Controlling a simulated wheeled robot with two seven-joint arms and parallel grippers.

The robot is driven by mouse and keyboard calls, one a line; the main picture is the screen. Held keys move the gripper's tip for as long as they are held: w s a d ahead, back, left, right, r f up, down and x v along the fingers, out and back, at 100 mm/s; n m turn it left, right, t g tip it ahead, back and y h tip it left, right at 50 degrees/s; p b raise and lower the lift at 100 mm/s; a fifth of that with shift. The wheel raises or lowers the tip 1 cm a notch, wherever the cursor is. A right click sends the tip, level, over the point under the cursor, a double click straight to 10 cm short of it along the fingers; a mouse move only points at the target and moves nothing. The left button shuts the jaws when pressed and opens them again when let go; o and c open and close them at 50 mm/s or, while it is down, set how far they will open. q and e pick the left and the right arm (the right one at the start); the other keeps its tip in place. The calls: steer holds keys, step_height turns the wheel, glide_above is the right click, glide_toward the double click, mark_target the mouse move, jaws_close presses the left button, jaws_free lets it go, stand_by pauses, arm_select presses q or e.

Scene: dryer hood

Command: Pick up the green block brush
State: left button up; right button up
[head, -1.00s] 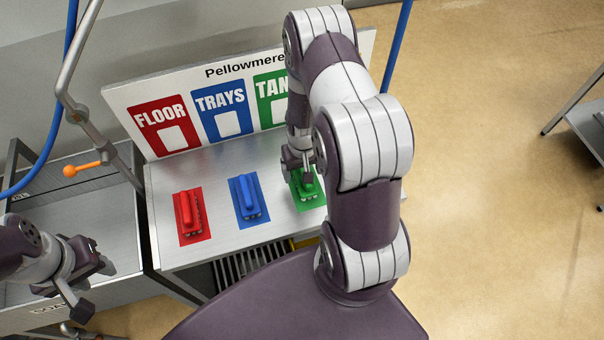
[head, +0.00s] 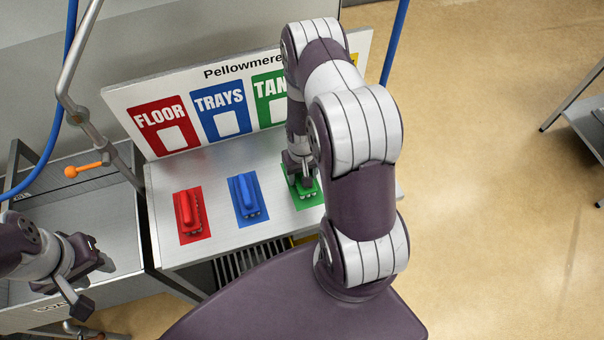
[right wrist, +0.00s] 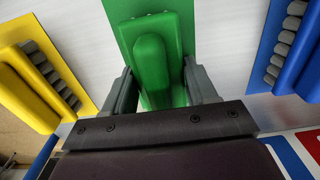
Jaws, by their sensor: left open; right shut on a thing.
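The green block brush (head: 307,189) is on its green patch at the right of the metal table, partly hidden by my right arm. My right gripper (head: 300,178) points down over it and is shut on its raised handle. In the right wrist view the green brush (right wrist: 152,60) lies between the two dark fingers of the right gripper (right wrist: 161,78). I cannot tell whether it is clear of the surface. My left gripper (head: 92,285) is open and empty at the lower left, over the sink.
A blue brush (head: 246,194) and a red brush (head: 188,211) sit on matching patches to the left. A yellow brush (right wrist: 35,85) is beside the green one. A labelled backboard (head: 147,95) stands behind. An orange-tipped lever (head: 71,171) hangs near the sink (head: 122,235).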

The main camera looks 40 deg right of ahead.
steer(key=r, duration=0.1)
steer(key=r+b, duration=0.1)
steer(key=r, duration=0.1)
steer(key=shift+s+d+r+b, duration=0.2)
steer(key=shift+s+r+b, duration=0.05)
steer(key=shift+r+b, duration=0.15)
steer(key=s+d+r+b, duration=0.2)
steer(key=s+d+r, duration=0.4)
steer(key=s+d, duration=0.1)
steer(key=shift+s+r+b, duration=0.35)
steer(key=shift+s+r, duration=0.05)
steer(key=shift+s, duration=0.25)
steer(key=shift+d, duration=0.1)
